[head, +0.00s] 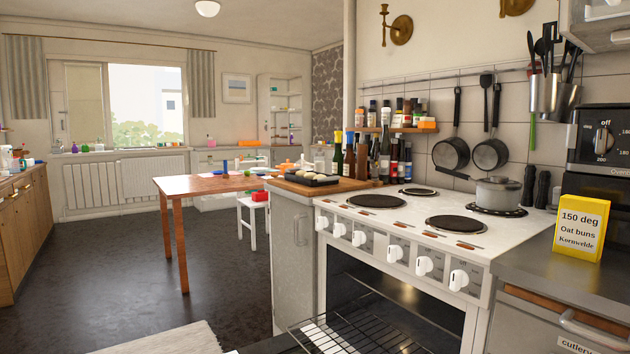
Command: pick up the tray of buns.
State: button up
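The tray of buns (312,182) is a small dark tray with several pale, rounded buns on it. It sits on a wooden board or worktop (345,187) over the grey cabinet, just left of the cooker. Several bottles stand close behind and to the right of it. My gripper is not in view, so its state and its distance from the tray do not show.
The white cooker (400,212) has an open oven with a wire rack (370,335) sticking out low in front. A lidded pot (497,192) stands on the back right hob. A yellow oat buns box (580,228) stands on the right counter. The dark floor (130,270) at left is mostly clear.

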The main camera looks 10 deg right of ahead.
aim_at(311, 177)
jog(key=i+j, duration=0.35)
jog(key=i+u, duration=0.1)
jog(key=u, duration=1.4)
jog(key=i+j+z, duration=0.15)
jog(key=i, duration=0.4)
jog(key=i+j+z, duration=0.15)
jog(key=i, duration=0.4)
jog(key=i+j+z, duration=0.15)
jog(key=i, duration=0.4)
jog(key=i+z, duration=0.2)
jog(key=i, duration=0.35)
jog(key=i+z, duration=0.2)
jog(key=i, duration=0.4)
jog(key=i+j+z, duration=0.2)
jog(key=i, duration=0.35)
jog(key=i+j+z, duration=0.2)
jog(key=i, duration=0.35)
jog(key=i+z, duration=0.15)
jog(key=z, duration=0.35)
jog(key=i+z, duration=0.2)
jog(key=z, duration=0.3)
jog(key=i+j+z, duration=0.15)
jog(key=z, duration=0.35)
jog(key=i+j+z, duration=0.1)
jog(key=z, duration=0.4)
jog(key=j, duration=0.1)
